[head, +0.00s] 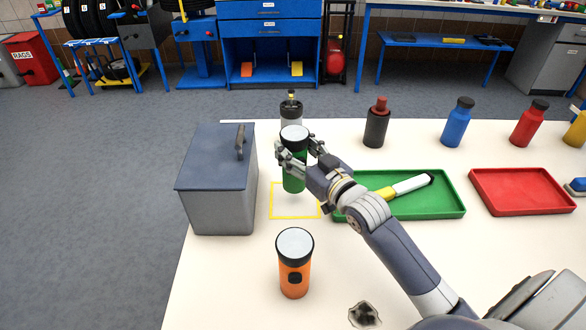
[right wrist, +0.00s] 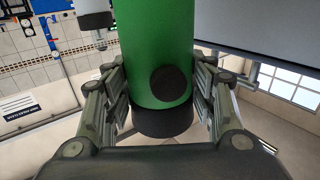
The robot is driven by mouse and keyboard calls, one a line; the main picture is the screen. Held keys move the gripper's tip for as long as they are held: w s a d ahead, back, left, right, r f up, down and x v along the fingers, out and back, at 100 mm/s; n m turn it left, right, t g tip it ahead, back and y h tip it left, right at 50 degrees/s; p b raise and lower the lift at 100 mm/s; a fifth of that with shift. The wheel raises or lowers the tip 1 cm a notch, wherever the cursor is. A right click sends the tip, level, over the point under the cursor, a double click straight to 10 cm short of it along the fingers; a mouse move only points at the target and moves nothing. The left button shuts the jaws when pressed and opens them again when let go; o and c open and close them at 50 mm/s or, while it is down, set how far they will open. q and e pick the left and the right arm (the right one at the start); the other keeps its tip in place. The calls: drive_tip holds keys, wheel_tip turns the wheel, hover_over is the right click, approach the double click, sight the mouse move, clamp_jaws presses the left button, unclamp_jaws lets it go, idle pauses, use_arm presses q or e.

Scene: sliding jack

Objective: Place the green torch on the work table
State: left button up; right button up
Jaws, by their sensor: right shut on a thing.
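The green torch (head: 293,180) stands upright in my right gripper (head: 302,150), with its pale lens facing up. The gripper's fingers are shut around its upper body. In the right wrist view the green torch (right wrist: 152,45) fills the middle, between the fingers of the right gripper (right wrist: 160,105), with a dark round button on its side. Its lower end overlaps the back of a yellow square outline (head: 294,216) on the white work table (head: 225,285). I cannot tell whether it touches the tabletop. My left gripper is not in view.
An orange torch (head: 294,279) stands in front. A grey lidded box (head: 220,205) stands left. A green tray (head: 425,208) holding a white-and-yellow torch (head: 410,185) and a red tray (head: 522,205) lie right. Several bottles, including a blue one (head: 457,125), stand behind. A dark rag-like item (head: 364,314) lies near the front.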

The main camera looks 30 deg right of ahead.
drive_tip(key=shift+w+f, duration=0.1)
drive_tip(key=shift+f, duration=0.35)
wheel_tip(320, 180, down, 4)
drive_tip(key=shift+r, duration=0.1)
drive_tip(key=shift+w, duration=0.1)
drive_tip(key=o, duration=0.9)
drive_tip(key=shift+f, duration=0.25)
drive_tip(key=o, duration=0.3)
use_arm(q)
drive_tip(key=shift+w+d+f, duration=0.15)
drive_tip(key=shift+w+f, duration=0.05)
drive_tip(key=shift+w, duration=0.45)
